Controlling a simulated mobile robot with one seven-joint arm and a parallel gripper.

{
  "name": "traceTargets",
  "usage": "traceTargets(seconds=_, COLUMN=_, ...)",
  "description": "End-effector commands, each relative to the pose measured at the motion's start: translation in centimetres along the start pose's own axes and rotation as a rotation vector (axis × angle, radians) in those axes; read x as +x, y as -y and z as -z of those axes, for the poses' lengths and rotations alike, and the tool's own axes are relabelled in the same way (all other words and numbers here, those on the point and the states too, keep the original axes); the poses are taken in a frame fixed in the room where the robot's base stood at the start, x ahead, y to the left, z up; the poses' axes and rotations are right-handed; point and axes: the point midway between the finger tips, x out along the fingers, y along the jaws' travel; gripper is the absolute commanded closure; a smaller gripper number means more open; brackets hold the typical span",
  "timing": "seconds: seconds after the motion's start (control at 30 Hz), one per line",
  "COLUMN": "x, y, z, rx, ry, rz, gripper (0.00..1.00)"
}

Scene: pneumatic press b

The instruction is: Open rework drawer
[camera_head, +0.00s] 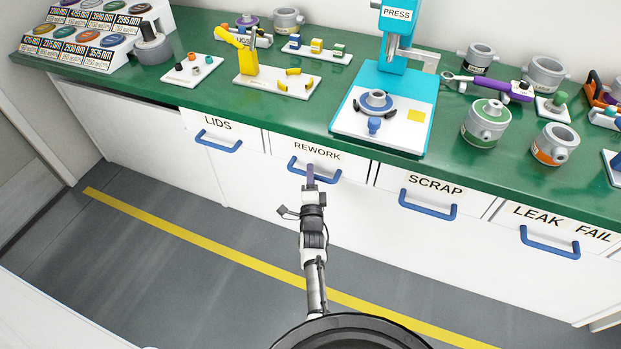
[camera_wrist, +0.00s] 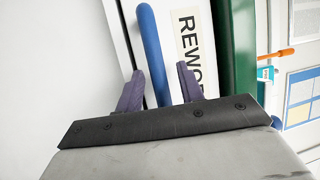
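The rework drawer (camera_head: 335,172) is a white front labelled REWORK in the bench's row of drawers. It looks closed, about level with its neighbours. Its blue bar handle (camera_head: 327,178) runs across the front below the label. My gripper (camera_head: 310,172) is at the left part of this handle, with purple fingers pointing at the drawer. In the wrist view, the two fingers of my gripper (camera_wrist: 159,75) are apart, with the blue handle (camera_wrist: 152,50) running between them. Gaps show on both sides of the handle, wider on the label side. The REWORK label (camera_wrist: 188,45) is beside it.
The LIDS drawer (camera_head: 208,150) is to the left; the SCRAP (camera_head: 437,205) and LEAK FAIL (camera_head: 555,245) drawers are to the right, with similar blue handles. The green benchtop (camera_head: 290,110) above carries a press (camera_head: 390,75) and parts. The floor in front is clear.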

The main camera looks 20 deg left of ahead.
Motion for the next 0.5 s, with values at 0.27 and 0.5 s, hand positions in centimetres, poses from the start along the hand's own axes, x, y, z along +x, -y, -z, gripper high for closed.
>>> traceTargets(seconds=0.27, x=0.6, y=-0.03, z=-0.01, rx=0.0, ry=0.0, rz=-0.002, gripper=0.62)
traceTargets(seconds=0.5, x=0.57, y=-0.03, z=-0.02, rx=0.0, ry=0.0, rz=-0.002, gripper=0.74)
